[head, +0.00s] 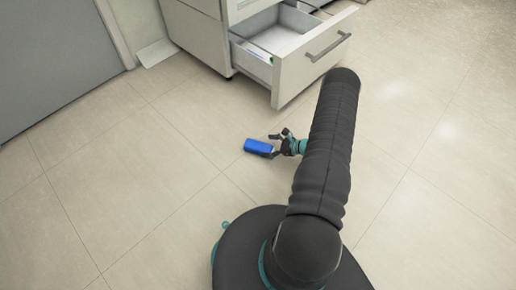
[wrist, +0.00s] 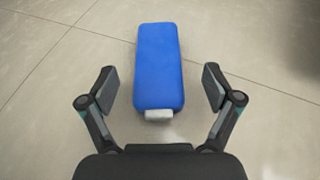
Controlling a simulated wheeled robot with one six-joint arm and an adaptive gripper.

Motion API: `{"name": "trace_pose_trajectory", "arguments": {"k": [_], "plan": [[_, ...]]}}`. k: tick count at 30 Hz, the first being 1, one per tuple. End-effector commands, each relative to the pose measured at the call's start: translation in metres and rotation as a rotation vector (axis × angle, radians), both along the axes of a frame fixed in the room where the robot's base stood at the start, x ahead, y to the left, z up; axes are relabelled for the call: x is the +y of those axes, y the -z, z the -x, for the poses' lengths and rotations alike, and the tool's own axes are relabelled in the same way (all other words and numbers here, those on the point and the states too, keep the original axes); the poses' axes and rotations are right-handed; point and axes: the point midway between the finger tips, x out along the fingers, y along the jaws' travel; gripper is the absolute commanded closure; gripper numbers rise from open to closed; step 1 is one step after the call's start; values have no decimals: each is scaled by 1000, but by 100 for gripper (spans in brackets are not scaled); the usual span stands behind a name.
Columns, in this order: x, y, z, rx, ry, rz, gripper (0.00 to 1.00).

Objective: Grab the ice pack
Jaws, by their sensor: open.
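The ice pack (head: 258,146) is a small blue block on the tiled floor, in front of the open drawer. In the wrist view it is a long blue slab (wrist: 159,68) with a pale grey tab at its near end. My gripper (head: 279,144) is low by the floor at the pack's right end in the head view. In the wrist view my gripper (wrist: 159,88) is open, with one finger on each side of the pack's near part. Floor shows between each finger and the pack, so neither finger appears to touch it. The exact height of the fingers is unclear.
A white cabinet (head: 195,35) stands at the back with its lower drawer (head: 303,72) pulled out over the floor. The drawer looks mostly empty. A grey door or panel (head: 50,55) is at the back left. The floor (head: 120,190) to the left is clear.

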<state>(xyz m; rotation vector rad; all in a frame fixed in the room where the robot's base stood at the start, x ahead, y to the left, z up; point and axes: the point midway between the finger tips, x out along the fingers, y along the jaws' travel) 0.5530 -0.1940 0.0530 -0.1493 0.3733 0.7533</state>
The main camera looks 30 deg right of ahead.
Motion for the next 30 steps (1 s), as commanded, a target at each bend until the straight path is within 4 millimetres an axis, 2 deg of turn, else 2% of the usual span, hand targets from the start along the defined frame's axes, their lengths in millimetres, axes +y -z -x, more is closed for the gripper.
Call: {"name": "trace_pose_trajectory", "arguments": {"k": [5,15,23,24,25,30], "plan": [[5,3,-4,0,-1,0,10],[35,20,-30,0,-4,0,10],[37,22,-34,0,0,0,10],[37,22,-34,0,0,0,13],[37,22,-34,0,0,0,20],[37,22,-34,0,0,0,63]]}}
